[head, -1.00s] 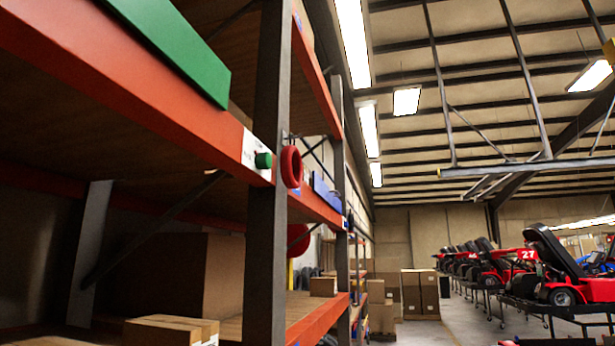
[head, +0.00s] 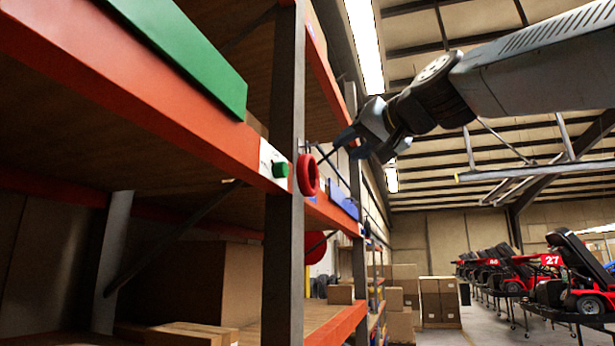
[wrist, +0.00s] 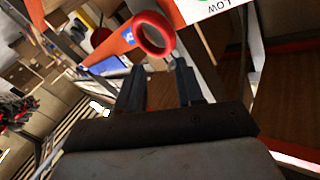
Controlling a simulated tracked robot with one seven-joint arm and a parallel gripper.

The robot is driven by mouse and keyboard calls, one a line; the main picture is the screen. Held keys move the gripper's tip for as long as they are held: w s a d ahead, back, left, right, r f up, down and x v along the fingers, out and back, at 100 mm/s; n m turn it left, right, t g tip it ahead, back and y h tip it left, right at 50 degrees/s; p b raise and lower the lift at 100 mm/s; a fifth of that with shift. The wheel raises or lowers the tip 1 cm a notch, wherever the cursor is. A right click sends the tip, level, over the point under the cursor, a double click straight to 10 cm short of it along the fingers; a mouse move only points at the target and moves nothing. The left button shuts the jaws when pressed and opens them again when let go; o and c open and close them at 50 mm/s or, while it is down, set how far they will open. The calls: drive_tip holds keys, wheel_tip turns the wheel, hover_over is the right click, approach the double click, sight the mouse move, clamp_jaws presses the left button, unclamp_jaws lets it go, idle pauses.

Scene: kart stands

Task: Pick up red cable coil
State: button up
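The red cable coil (head: 307,175) is a ring hanging at the dark rack post, beside the white label with a green knob. In the wrist view the red coil (wrist: 138,36) lies just ahead of the fingertips, slightly left of centre. My gripper (head: 343,145) reaches in from the upper right in the head view, close to the coil on its right. In the wrist view my gripper (wrist: 160,69) has its two dark fingers apart, with nothing between them. The coil appears just beyond the fingertips, and no contact is clear.
An orange shelf beam (head: 150,95) and the dark post (head: 284,230) stand close beside the coil. A green block (head: 190,55) lies on the beam's shelf. A second red round thing (head: 316,248) shows behind the post. Cartons (head: 440,300) and red karts stand farther off.

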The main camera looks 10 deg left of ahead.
drive_tip(key=r, duration=0.1)
approach(306, 163)
drive_tip(key=x, duration=0.4)
drive_tip(key=shift+y, duration=0.3)
drive_tip(key=shift+f+x, duration=0.2)
drive_tip(key=shift+x, duration=2.25)
drive_tip(key=shift+d, duration=0.15)
drive_tip(key=shift+c, duration=0.2)
clamp_jaws()
